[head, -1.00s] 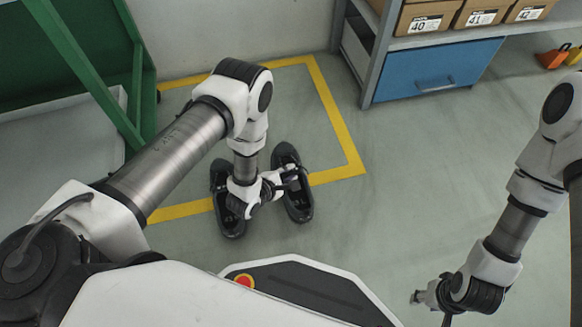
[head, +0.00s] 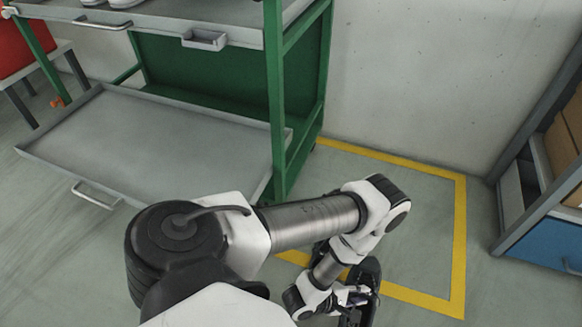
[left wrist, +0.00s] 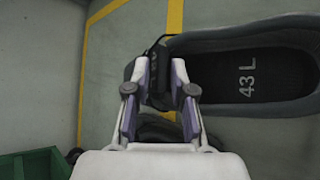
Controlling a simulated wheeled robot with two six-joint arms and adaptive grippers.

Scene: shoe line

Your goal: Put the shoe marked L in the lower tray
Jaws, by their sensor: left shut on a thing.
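The dark shoe marked "43 L" (left wrist: 285,35) lies to the right of my left gripper in the left wrist view, its marked insole facing the camera. My left gripper (left wrist: 160,85) is shut on that shoe's near end; the fingers hide part of the grip. In the head view, my left gripper (head: 352,297) is at the bottom, with a dark shoe (head: 370,272) against it. The lower tray (head: 60,127), grey, shallow and empty, is pulled out at the left of the green rack. My right gripper is out of view.
The green rack post (head: 275,110) stands between the lower tray and my left gripper. An upper tray (head: 160,24) carries light shoes. A yellow floor outline (head: 460,230) surrounds bare floor by the wall. A shelf with a blue drawer (head: 545,250) is at right.

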